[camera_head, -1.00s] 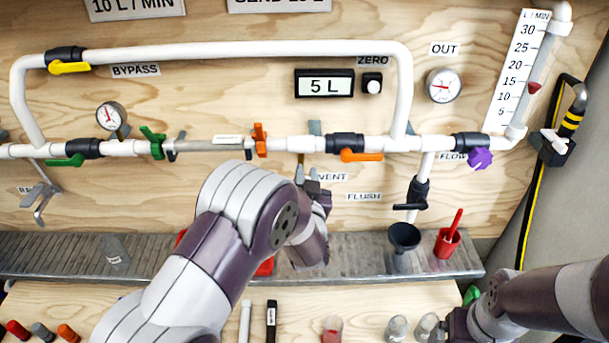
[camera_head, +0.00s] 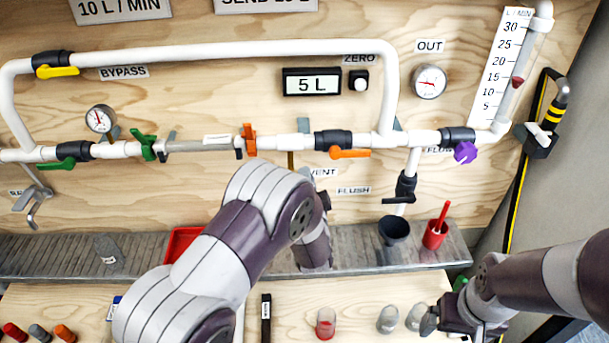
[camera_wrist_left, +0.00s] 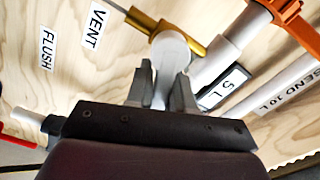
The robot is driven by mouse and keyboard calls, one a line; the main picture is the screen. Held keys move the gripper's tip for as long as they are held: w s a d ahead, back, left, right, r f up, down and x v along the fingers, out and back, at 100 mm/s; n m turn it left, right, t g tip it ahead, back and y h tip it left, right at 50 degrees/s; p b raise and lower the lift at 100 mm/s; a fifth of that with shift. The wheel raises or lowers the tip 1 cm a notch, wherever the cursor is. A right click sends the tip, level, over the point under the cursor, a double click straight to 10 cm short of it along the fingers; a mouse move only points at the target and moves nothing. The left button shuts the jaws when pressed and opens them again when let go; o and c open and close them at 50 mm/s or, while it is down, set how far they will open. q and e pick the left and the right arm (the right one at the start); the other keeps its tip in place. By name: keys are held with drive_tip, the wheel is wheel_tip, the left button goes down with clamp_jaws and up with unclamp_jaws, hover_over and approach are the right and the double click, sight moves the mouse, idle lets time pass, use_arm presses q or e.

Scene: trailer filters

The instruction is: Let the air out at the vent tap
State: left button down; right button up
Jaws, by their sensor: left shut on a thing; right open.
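The vent tap has a brass body (camera_wrist_left: 150,24), seen in the left wrist view beside the VENT label (camera_wrist_left: 94,27); in the head view a bit of its brass stem (camera_head: 291,160) shows under the main pipe. My left gripper (camera_wrist_left: 165,92) is shut on the pale grey rounded part of the tap, between its two fingers. In the head view my left arm hides most of this grip. My right gripper (camera_head: 430,322) is open at the lower right, by the small glasses, away from the tap.
An orange-handled valve (camera_head: 350,154) is right of the vent. A black funnel (camera_head: 394,232) and red cup (camera_head: 435,234) stand on the grey ledge (camera_head: 150,252). A red tray (camera_head: 183,243) is partly behind my left arm. Small glasses (camera_head: 388,319) stand on the bench.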

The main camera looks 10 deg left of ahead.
use_arm(q)
drive_tip(key=shift+d+f+m+p, duration=0.15)
drive_tip(key=shift+f+m, duration=0.25)
drive_tip(key=shift+m, duration=0.7)
drive_tip(key=shift+f+m+p, duration=0.25)
drive_tip(key=shift+f+m, duration=0.15)
drive_tip(key=shift+m, duration=0.7)
drive_tip(key=shift+f, duration=0.1)
drive_tip(key=c, duration=1.1)
unclamp_jaws()
drive_tip(key=shift+s, duration=0.1)
drive_tip(key=b+v, duration=0.1)
drive_tip(key=v, duration=1.1)
drive_tip(key=shift+s+d, duration=0.1)
drive_tip(key=shift+s, duration=0.2)
